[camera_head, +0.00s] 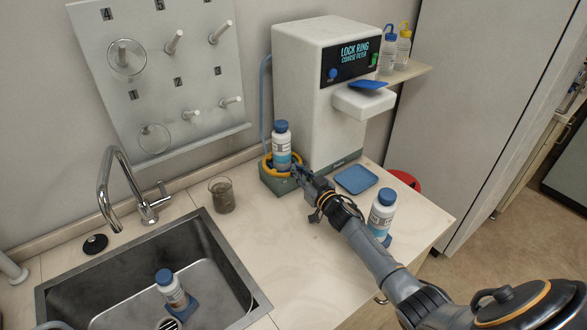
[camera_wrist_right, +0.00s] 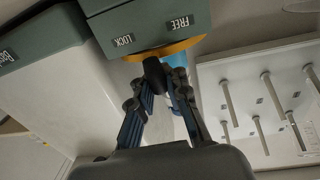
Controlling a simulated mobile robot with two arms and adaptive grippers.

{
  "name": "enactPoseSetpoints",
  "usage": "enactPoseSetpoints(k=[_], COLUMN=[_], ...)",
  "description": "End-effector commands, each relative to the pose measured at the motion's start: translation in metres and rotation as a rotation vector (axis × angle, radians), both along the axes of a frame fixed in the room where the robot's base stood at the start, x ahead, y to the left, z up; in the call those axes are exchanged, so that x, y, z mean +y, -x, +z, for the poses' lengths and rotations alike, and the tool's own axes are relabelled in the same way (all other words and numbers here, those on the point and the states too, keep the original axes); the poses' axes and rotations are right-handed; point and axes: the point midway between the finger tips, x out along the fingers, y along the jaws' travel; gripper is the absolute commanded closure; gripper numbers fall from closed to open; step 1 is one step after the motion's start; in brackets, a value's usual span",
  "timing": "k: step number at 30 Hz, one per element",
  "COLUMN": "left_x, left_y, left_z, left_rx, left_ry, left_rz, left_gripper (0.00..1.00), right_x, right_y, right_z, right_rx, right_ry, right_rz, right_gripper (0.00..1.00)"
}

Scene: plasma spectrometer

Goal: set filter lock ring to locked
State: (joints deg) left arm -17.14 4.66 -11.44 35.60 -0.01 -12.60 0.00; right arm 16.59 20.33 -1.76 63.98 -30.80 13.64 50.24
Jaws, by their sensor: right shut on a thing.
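The yellow lock ring (camera_head: 267,168) sits on a green base block (camera_head: 278,184) at the left foot of the white machine (camera_head: 312,75). A white bottle with a blue cap (camera_head: 281,145) stands upright within it. My right gripper (camera_head: 297,170) reaches the ring's front right side. In the wrist view the ring (camera_wrist_right: 182,48) has a dark tab (camera_wrist_right: 154,75), and my right gripper (camera_wrist_right: 160,84) is shut on it. The block face carries the LOCK label (camera_wrist_right: 124,40) and FREE label (camera_wrist_right: 180,23); the tab shows between them. My left gripper is not in view.
A glass beaker (camera_head: 222,195) stands left of the block, beside the sink (camera_head: 240,290). A bottle (camera_head: 383,212) stands close to my right forearm. A blue tray (camera_head: 356,179) lies before the machine. Another bottle (camera_head: 171,288) is in the sink. A pegboard (camera_head: 160,60) hangs behind.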

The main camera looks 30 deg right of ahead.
Motion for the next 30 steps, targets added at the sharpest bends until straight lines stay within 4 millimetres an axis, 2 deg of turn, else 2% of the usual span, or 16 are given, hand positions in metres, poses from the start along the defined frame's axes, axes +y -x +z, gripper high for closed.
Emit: enactPoseSetpoints(k=[1, 20, 21, 24, 25, 30], left_x=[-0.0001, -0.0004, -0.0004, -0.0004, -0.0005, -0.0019], left_y=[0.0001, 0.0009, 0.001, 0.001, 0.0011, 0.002], left_z=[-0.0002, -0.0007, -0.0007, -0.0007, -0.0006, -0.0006], left_rx=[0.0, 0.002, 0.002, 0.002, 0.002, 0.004], left_ry=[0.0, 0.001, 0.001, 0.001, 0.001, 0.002], left_rz=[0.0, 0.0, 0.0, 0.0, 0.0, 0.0], left_gripper=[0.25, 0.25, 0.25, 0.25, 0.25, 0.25], right_x=[-0.0039, -0.0105, -0.0105, -0.0101, -0.0099, -0.0088], right_y=[0.0024, 0.0016, 0.0016, 0.0011, 0.0009, -0.0001], right_z=[-0.0074, -0.0094, -0.0095, -0.0084, -0.0078, -0.0052], right_rx=[0.014, 0.018, 0.018, 0.016, 0.014, 0.009], right_ry=[0.001, 0.002, 0.003, 0.003, 0.003, 0.002], right_rz=[-0.006, -0.01, -0.01, -0.009, -0.008, -0.006], right_gripper=[1.0, 1.0, 0.87, 0.66, 0.62, 0.62])
